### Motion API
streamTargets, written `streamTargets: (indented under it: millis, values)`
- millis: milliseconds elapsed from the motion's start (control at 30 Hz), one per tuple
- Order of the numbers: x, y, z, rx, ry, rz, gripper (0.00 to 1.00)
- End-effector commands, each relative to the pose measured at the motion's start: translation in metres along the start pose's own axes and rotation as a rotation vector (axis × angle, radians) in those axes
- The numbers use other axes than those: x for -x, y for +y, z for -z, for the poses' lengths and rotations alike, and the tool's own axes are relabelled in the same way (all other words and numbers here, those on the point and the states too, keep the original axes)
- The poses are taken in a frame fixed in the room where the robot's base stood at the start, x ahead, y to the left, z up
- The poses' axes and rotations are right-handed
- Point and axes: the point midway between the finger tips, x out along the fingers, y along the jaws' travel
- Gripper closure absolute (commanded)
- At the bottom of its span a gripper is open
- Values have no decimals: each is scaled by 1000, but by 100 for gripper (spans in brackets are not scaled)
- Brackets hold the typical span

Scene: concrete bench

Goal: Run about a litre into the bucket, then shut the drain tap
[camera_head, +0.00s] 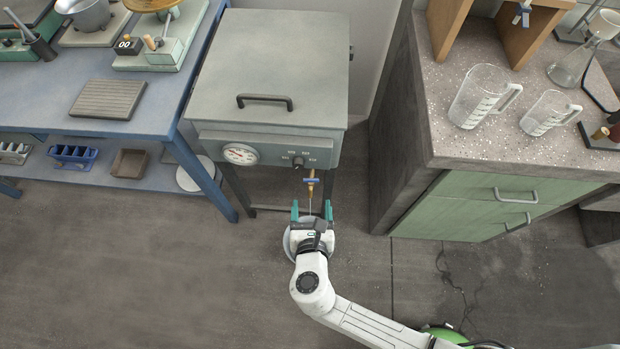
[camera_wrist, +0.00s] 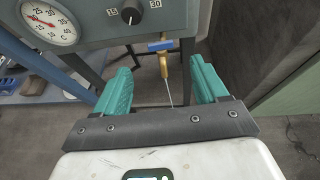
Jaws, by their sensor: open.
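The drain tap (camera_head: 310,187) is a brass spout with a blue lever (camera_head: 311,180) under the front of the grey tank (camera_head: 268,75). It also shows in the wrist view (camera_wrist: 163,62), with its blue lever (camera_wrist: 161,45) lying crosswise. A thin stream runs down from the spout. A pale bucket (camera_head: 289,240) stands on the floor below, mostly hidden by my gripper. The water level in it cannot be seen. My gripper (camera_head: 311,208) is open and empty, its teal fingers in front of and below the tap, apart from the lever.
A dial gauge (camera_head: 240,154) and a black knob (camera_head: 298,162) are on the tank's front panel. A blue bench (camera_head: 150,75) stands left. A stone-topped cabinet (camera_head: 450,120) with measuring jugs (camera_head: 485,95) stands right. The floor in front is mostly clear.

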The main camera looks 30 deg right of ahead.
Motion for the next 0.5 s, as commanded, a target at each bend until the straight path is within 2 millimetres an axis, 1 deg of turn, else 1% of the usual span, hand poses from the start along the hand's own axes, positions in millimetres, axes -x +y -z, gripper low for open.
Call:
streamTargets:
  millis: [33,100,300,400,500]
  values:
    - [-10,0,0,-1,-1,3,28]
    - [-24,0,0,-1,-1,3,28]
    - [-59,0,0,-2,0,3,28]
    - [-73,0,0,-1,-1,2,28]
    - [-82,0,0,0,1,2,28]
